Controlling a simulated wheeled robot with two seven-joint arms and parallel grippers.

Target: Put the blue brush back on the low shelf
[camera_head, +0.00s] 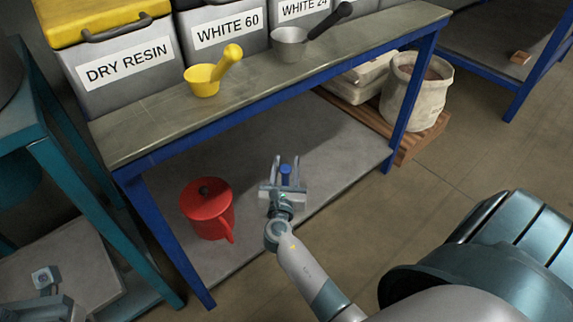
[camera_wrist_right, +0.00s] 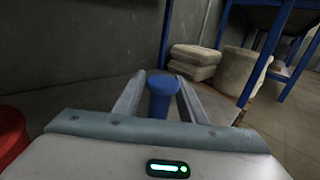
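The blue brush (camera_head: 286,174) is over or on the low shelf (camera_head: 335,155) under the bench, and only its blue handle shows clearly. In the right wrist view the blue handle (camera_wrist_right: 161,92) stands up between the fingers. My right gripper (camera_head: 286,163) reaches in over the low shelf with its fingers apart on either side of the handle. A gap shows beside the handle in the head view. The brush's lower end is hidden by the gripper body. Part of my left gripper (camera_head: 44,279) shows at the lower left; its fingers are unclear.
A red lidded can (camera_head: 208,210) stands on the low shelf left of my right gripper. Blue bench legs (camera_head: 406,110) bound the shelf. A yellow scoop (camera_head: 206,79) and a grey scoop (camera_head: 291,44) lie on the bench top.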

